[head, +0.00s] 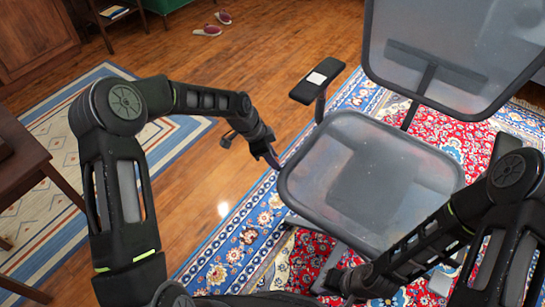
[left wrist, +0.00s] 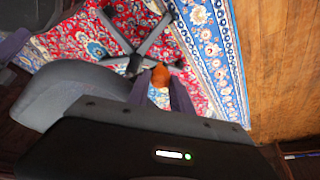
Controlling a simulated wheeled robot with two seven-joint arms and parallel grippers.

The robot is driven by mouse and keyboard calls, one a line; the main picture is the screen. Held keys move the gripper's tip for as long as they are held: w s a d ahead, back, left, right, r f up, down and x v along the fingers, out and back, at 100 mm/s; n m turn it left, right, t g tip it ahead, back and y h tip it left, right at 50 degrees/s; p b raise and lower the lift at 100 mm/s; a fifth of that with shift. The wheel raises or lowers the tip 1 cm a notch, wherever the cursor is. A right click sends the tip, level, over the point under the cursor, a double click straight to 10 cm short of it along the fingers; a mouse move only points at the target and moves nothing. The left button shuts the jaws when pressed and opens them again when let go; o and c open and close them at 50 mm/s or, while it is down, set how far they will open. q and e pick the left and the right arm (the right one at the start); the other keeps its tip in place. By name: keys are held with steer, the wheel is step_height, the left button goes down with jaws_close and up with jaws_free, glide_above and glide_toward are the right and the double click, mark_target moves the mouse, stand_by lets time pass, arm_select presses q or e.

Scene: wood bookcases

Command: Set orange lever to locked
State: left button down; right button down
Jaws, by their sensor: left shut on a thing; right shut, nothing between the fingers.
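The orange lever (left wrist: 161,75) shows in the left wrist view between the fingertips of my left gripper (left wrist: 160,90), beside the grey underside of the office chair. The seat hides the lever in the head view. In the head view my left gripper (head: 270,158) is at the left edge of the grey chair seat (head: 370,180), with its fingertips partly hidden. It is shut on the lever. My right gripper (head: 338,281) is low in front of the seat, shut and empty. The chair's locked or unlocked state cannot be read.
The chair has an armrest (head: 318,84) and a backrest (head: 450,50). Its dark star base (left wrist: 140,50) stands on a red and blue rug (head: 240,235). A dark wood table (head: 25,160) is at the left. Bare wood floor (head: 200,75) lies behind my left arm.

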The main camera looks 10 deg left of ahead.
arm_select(q)
steer(key=s+n, duration=0.1)
steer(key=s+n+t+b, duration=0.1)
steer(key=n, duration=0.1)
steer(key=s+n+y, duration=0.1)
steer(key=shift+s+a, duration=0.15)
steer(key=shift+a, duration=0.1)
steer(key=c, duration=1.2)
jaws_free()
steer(key=shift+o, duration=0.2)
